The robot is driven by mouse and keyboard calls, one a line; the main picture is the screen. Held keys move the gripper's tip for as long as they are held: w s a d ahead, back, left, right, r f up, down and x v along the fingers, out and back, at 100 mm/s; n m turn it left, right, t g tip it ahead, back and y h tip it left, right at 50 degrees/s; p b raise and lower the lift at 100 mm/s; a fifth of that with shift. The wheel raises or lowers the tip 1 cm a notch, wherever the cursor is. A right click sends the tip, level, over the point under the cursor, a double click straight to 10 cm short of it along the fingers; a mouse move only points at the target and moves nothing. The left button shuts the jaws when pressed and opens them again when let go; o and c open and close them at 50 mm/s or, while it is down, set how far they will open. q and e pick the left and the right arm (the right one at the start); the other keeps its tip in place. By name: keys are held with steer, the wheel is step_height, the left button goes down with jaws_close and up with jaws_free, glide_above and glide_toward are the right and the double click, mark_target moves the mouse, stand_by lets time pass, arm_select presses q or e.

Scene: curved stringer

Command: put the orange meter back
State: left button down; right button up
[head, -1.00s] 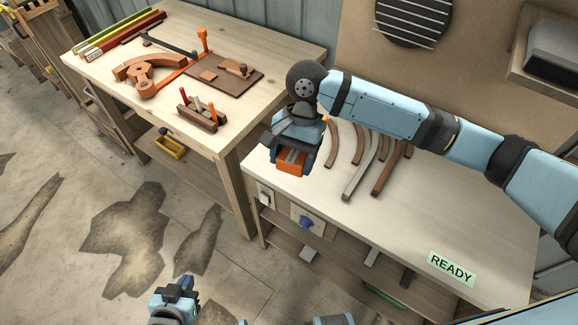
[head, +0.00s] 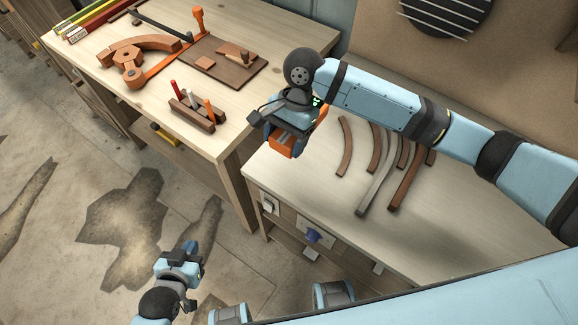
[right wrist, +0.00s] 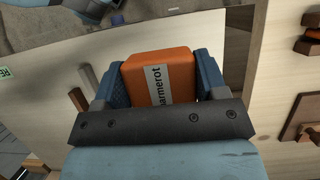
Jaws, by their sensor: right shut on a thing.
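The orange meter (right wrist: 158,75) is a small orange block with a pale label, held between the blue fingers of my right gripper (right wrist: 160,85) in the right wrist view. In the head view my right gripper (head: 281,150) is shut on the orange meter (head: 286,146), above the left end of the right-hand bench, close to the gap between the two benches. My left gripper (head: 190,250) hangs low over the floor at the bottom left, empty; its finger opening is too small to judge.
The left bench (head: 232,122) holds a tool holder (head: 193,112), a brown board (head: 222,62), an orange-brown curved piece (head: 140,50) and colored strips. The right bench (head: 320,190) holds several curved wooden strips (head: 376,150). A blue knob (head: 313,236) is on its front. Its near left top is clear.

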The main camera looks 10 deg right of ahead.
glide_above(283, 184)
steer(key=w, duration=0.1)
steer(key=f, duration=0.7)
steer(key=d+f, duration=0.1)
steer(key=f, duration=0.3)
steer(key=shift+f, duration=2.3)
steer(key=shift+f, duration=0.1)
steer(key=o, duration=0.9)
steer(key=shift+o, duration=0.2)
steer(key=v, duration=1.2)
steer(key=shift+a, duration=0.1)
